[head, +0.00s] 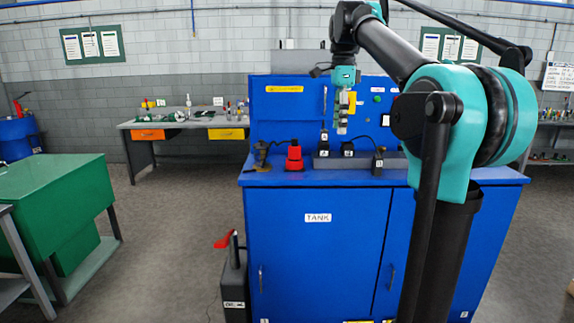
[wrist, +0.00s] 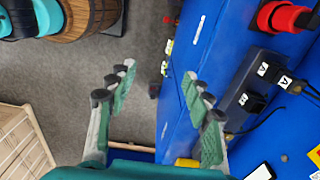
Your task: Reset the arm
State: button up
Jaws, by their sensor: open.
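My arm is raised over the right part of the blue cabinet marked TANK (head: 318,240), bent at the elbow. My gripper (head: 342,126) hangs fingers-down above the cabinet top, in front of its back panel. In the wrist view my gripper (wrist: 158,88) shows its two green-padded fingers spread apart, with nothing between them. Grey floor and the cabinet's blue front lie beyond the fingers.
On the cabinet top stand a red device (head: 294,158), a dark device (head: 261,155) and a dark block (head: 342,161) with black tagged pieces. A red-handled dark unit (head: 234,280) stands at the cabinet's left. A green bench (head: 60,195) is farther left, with open floor between.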

jog(key=s+d+f+n+t, duration=0.1)
jog(key=s+f+n, duration=0.3)
jog(key=f, duration=0.8)
jog(key=s+d+f+n+t, duration=0.1)
jog(key=f+n, duration=0.4)
jog(key=f, duration=0.8)
jog(key=s+d+f+n+t, duration=0.2)
jog(key=s+f+n, duration=0.7)
jog(key=s+f, duration=0.8)
notch_tip(320, 180, down, 4)
jog(key=shift+r, duration=0.25)
